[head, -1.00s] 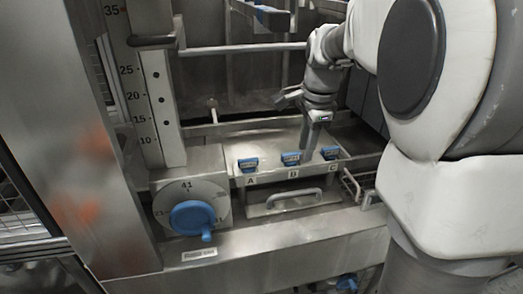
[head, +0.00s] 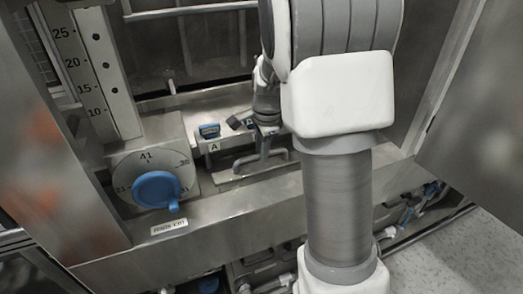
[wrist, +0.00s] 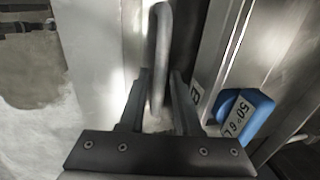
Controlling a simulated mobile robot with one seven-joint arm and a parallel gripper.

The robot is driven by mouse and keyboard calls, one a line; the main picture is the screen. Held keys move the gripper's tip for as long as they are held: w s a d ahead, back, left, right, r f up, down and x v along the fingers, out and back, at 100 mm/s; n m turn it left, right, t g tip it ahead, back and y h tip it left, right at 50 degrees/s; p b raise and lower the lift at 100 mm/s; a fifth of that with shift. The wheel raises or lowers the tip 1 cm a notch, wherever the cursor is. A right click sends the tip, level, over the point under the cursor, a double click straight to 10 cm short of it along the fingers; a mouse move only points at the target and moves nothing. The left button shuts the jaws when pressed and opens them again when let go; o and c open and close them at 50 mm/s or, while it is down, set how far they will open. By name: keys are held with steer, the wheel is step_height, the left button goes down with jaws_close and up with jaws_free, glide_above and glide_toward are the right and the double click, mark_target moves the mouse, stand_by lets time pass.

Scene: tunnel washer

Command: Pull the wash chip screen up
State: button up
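The wash chip screen's panel carries a grey bar handle. In the head view the handle (head: 265,165) stands below the blue-tabbed ledge, partly hidden by my arm. In the wrist view the handle (wrist: 160,45) runs down between my fingers. My gripper (wrist: 160,78) straddles it with one finger on each side, fingers apart; I cannot tell whether either touches the bar. In the head view my gripper (head: 264,135) reaches down at the handle, half covered by my arm. Most of the screen itself is hidden in the machine.
A blue dial (head: 157,188) sits left of the handle, beneath an upright scale (head: 95,70). Blue tab A (head: 209,131) is on the ledge. A steel panel (head: 478,120) stands at the right.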

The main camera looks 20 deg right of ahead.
jaws_close()
stand_by(1.4)
